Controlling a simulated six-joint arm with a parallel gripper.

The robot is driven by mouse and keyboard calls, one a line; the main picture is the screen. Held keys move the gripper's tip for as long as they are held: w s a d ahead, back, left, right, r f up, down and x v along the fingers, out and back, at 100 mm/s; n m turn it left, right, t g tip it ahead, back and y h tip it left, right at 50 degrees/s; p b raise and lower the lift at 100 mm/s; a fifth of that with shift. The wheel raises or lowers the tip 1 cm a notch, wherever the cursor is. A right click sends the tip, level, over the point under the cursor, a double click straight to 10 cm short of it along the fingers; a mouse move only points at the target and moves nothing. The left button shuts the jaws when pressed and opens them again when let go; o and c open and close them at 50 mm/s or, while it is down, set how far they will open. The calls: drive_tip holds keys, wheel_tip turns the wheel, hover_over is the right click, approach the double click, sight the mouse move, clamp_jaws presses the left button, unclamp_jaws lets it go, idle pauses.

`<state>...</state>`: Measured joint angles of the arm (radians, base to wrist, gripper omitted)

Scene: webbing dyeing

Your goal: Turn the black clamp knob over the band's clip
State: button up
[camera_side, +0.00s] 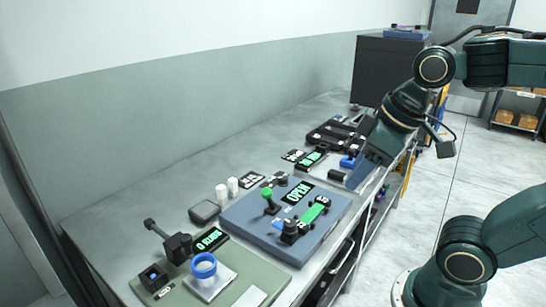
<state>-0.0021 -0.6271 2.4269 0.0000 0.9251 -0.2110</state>
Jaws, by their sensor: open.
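A black knob (290,227) stands upright on the blue-grey fixture plate (248,224), at the front end of a green band (315,212). I take it for the clamp knob; the band's clip is too small to make out. A display beside the band reads OPEN (298,193). My gripper (358,177) is above the right edge of the bench, up and right of the knob and well apart from it. Its jaws are open, and I see nothing held between them.
A green-topped lever (267,197) stands on the same plate. In front is a green-grey board (240,281) with a blue ring (204,265), a black device and a display. White cylinders (227,189) stand behind the plate. Black trays (333,135) lie farther back. The bench's left side is clear.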

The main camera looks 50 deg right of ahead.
drive_tip(key=w+n+g, duration=0.2)
drive_tip(key=w+n, duration=0.4)
drive_tip(key=n+g, duration=0.3)
drive_tip(key=n, duration=0.5)
hover_over(290, 222)
wheel_tip(290, 222, down, 5)
drive_tip(key=shift+f, duration=0.1)
drive_tip(key=shift+f, duration=0.15)
wheel_tip(290, 222, down, 14)
drive_tip(key=shift+r, duration=0.25)
drive_tip(key=c, duration=1)
